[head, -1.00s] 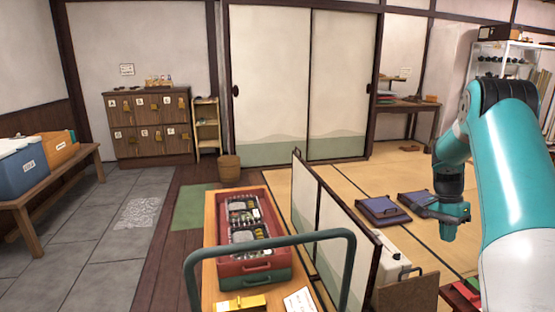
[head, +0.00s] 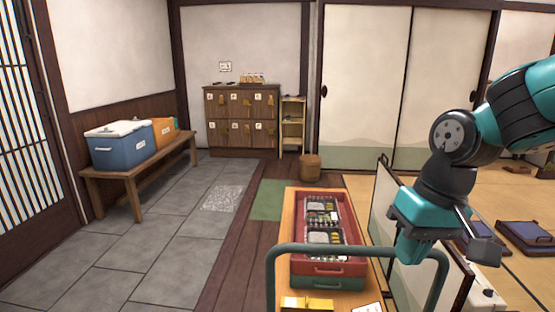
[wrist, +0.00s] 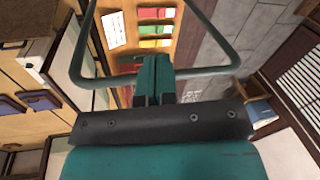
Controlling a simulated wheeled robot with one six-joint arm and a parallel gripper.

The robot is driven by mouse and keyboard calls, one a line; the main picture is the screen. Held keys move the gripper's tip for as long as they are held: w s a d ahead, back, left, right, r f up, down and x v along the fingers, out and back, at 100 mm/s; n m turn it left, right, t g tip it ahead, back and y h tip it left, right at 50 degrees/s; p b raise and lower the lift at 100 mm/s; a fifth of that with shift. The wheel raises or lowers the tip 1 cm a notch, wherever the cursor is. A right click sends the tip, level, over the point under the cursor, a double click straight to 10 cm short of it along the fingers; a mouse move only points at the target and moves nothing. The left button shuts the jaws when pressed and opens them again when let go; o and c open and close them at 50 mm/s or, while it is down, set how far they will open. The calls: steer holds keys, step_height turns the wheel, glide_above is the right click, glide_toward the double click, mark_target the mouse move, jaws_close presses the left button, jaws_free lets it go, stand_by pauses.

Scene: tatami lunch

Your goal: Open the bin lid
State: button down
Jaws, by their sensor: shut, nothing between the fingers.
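A blue bin (head: 122,152) with a white lid (head: 118,128) stands on the wooden bench at the left in the head view. The lid looks closed, lying flat on top. In the wrist view a small part of a blue box, which looks like this bin, shows at the right edge (wrist: 261,112). My gripper (head: 410,258) is at the right in the head view, pointing down above the cart, far from the bin. Its teal fingers (wrist: 154,68) are together and empty in the wrist view.
The wooden bench (head: 150,172) also holds an orange box (head: 163,131). A cart's green handle (head: 357,250) and red trays (head: 357,215) are close in front. A low white screen (head: 385,205) stands right of the cart. The grey stone floor (head: 165,240) before the bench is clear.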

steer(key=s+a+r+n+y, duration=0.1)
steer(key=s+a+n+y, duration=0.1)
steer(key=s+a+n, duration=0.7)
steer(key=s+f+m+b, duration=0.3)
steer(key=f+b, duration=0.7)
steer(key=b, duration=0.1)
step_height(320, 180, up, 24)
steer(key=p, duration=2.4)
steer(key=shift+d+f+g, duration=0.25)
steer(key=shift+d+g, duration=0.05)
steer(key=c, duration=1.7)
jaws_free()
steer(key=shift+r+p, duration=0.2)
steer(key=shift+p, duration=0.2)
steer(key=o, duration=0.5)
steer(key=shift+f, duration=0.1)
steer(key=shift+o, duration=0.2)
steer(key=shift+a, duration=0.1)
